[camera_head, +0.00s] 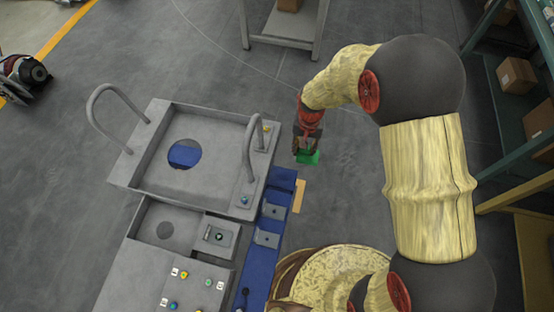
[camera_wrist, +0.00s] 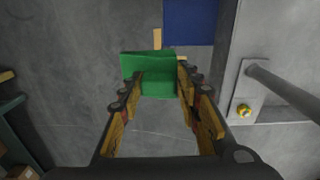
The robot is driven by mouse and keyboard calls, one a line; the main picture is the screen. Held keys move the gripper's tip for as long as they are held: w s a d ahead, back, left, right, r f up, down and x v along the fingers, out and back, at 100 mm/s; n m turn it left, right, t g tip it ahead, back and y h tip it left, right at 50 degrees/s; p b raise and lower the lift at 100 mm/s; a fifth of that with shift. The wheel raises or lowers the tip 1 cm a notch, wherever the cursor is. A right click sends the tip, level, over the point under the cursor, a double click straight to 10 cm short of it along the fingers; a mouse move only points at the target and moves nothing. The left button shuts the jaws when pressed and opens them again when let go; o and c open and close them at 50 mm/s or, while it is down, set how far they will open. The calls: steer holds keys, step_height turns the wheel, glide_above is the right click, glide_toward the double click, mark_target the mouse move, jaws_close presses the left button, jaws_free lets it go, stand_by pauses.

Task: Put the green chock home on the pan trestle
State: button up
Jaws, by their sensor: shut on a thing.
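The green chock (camera_head: 308,158) is in my gripper (camera_head: 306,146), in the air just right of the grey pan's far right corner. In the wrist view the chock (camera_wrist: 148,66) sits between the two fingertips of my gripper (camera_wrist: 160,82), which is shut on it. The chock has a wider flat part and a block below it. The grey pan (camera_head: 162,118) has two tube handles and a round hole showing blue beneath. A blue beam (camera_head: 262,238) runs beside and under it, likely part of the trestle; it also shows in the wrist view (camera_wrist: 192,22).
A grey control box (camera_head: 140,275) with coloured buttons stands near left. A tan strip (camera_head: 299,196) lies beside the blue beam. A grey stand (camera_head: 285,30) is at the back, shelving with cartons (camera_head: 516,75) at the right.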

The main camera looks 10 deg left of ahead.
steer(key=s+a+f+b, duration=0.2)
steer(key=s+a+f, duration=0.3)
steer(key=a, duration=0.4)
steer(key=shift+s, duration=0.3)
steer(key=shift+s+d+f+b, duration=0.1)
steer(key=shift+s+f+b, duration=0.15)
steer(key=shift+f+b, duration=0.25)
steer(key=shift+s+d+f+b, duration=0.1)
steer(key=shift+s+f+b, duration=0.1)
steer(key=shift+f+b, duration=0.3)
jaws_close()
steer(key=shift+f, duration=0.1)
steer(key=shift+a, duration=0.1)
steer(key=o, duration=1.1)
jaws_free()
steer(key=shift+w+f, duration=0.15)
steer(key=shift+o, duration=0.5)
steer(key=shift+w, duration=0.15)
steer(key=o, duration=0.4)
steer(key=shift+r, duration=0.2)
steer(key=shift+o, duration=0.3)
steer(key=shift+w+r, duration=0.1)
